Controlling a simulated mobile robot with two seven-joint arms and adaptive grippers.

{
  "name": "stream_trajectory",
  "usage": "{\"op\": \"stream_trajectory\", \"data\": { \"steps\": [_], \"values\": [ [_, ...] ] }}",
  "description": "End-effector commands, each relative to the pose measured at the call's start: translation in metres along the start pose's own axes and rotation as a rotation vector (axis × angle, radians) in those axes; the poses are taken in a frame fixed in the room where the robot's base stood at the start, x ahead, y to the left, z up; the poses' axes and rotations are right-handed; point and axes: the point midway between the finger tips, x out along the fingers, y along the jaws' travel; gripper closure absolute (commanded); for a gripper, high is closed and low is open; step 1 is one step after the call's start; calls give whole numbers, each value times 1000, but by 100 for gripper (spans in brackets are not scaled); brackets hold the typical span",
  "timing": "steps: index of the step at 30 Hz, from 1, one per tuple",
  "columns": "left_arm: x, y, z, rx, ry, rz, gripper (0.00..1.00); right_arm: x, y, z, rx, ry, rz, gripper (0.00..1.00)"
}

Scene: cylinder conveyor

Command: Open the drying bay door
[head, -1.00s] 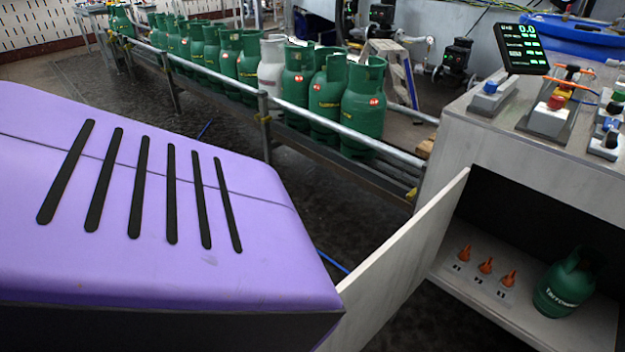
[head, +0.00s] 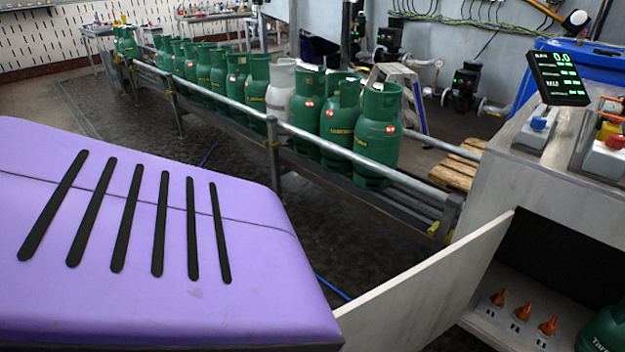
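The pale wooden door (head: 425,290) stands swung open in front of the cabinet (head: 530,170) at the right. Behind it the dark bay shows. Inside on the bay floor are small orange valve-like pieces (head: 522,312) with labels, and a green cylinder (head: 605,330) cut off by the right edge. Whether this is the drying bay is not labelled in view. Neither of my grippers is visible. The large purple part with black slots at the left is my own body and hides the lower left.
A conveyor rail (head: 345,153) carries a row of green cylinders (head: 378,140) and one grey cylinder (head: 281,90). A display (head: 558,78) and switch boxes (head: 537,128) sit on the cabinet top. A wooden pallet (head: 455,170) lies behind the conveyor's end. Dark floor is open left of the conveyor.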

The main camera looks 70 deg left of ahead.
Motion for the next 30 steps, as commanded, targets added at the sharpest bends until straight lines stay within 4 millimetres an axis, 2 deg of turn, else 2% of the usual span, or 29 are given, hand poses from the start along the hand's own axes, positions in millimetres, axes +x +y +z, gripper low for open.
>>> {"op": "stream_trajectory", "data": {
  "steps": [15,16,20,30],
  "values": [
    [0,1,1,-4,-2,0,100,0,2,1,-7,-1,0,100],
    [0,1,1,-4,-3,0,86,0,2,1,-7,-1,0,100],
    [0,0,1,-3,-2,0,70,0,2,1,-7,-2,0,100],
    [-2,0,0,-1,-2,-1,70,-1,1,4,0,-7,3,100]
  ]
}}
